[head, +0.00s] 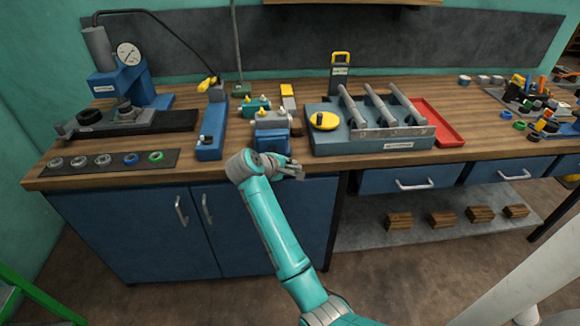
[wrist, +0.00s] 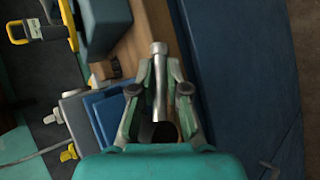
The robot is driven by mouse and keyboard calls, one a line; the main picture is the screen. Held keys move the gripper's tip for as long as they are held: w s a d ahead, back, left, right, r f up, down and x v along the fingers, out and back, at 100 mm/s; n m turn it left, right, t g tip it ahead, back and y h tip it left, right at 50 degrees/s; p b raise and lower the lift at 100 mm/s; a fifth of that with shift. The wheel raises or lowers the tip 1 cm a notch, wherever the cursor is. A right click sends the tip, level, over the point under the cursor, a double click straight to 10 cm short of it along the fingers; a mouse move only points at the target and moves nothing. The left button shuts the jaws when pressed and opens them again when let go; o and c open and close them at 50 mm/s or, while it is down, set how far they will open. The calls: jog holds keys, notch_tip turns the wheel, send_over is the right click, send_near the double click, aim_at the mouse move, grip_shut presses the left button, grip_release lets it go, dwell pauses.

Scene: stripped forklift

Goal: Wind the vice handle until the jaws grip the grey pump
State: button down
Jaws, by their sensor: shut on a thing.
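The blue vice (head: 272,143) stands at the bench's front edge, and it also shows in the wrist view (wrist: 107,112). The grey pump (head: 270,120), with yellow fittings, sits at the vice's top; in the wrist view the grey pump (wrist: 76,113) is left of the blue jaw. I cannot tell whether both jaws touch it. My gripper (head: 294,170) is at the front of the vice. In the wrist view my gripper (wrist: 158,90) is shut on the silver vice handle (wrist: 158,70), a bar with a knobbed end lying between the fingers. The fingers hide part of the handle.
A grey-blue fixture (head: 370,140) with slanted cylinders stands close right of the vice, with a red tray (head: 437,122) beyond. A blue stand (head: 211,135) is on the left. Blue cabinet doors (head: 205,235) lie below the bench edge (head: 110,178).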

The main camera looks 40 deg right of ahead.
jog(key=c, duration=1.2)
grip_release()
jog(key=shift+s+a+f, duration=0.15)
jog(key=shift+s+f, duration=0.1)
jog(key=shift+f, duration=0.15)
jog(key=shift+r, duration=0.1)
jog(key=shift+r, duration=0.1)
jog(key=v, duration=1.1)
jog(key=shift+w+a+r, duration=0.1)
jog(key=shift+a+r, duration=0.15)
jog(key=shift+r, duration=0.05)
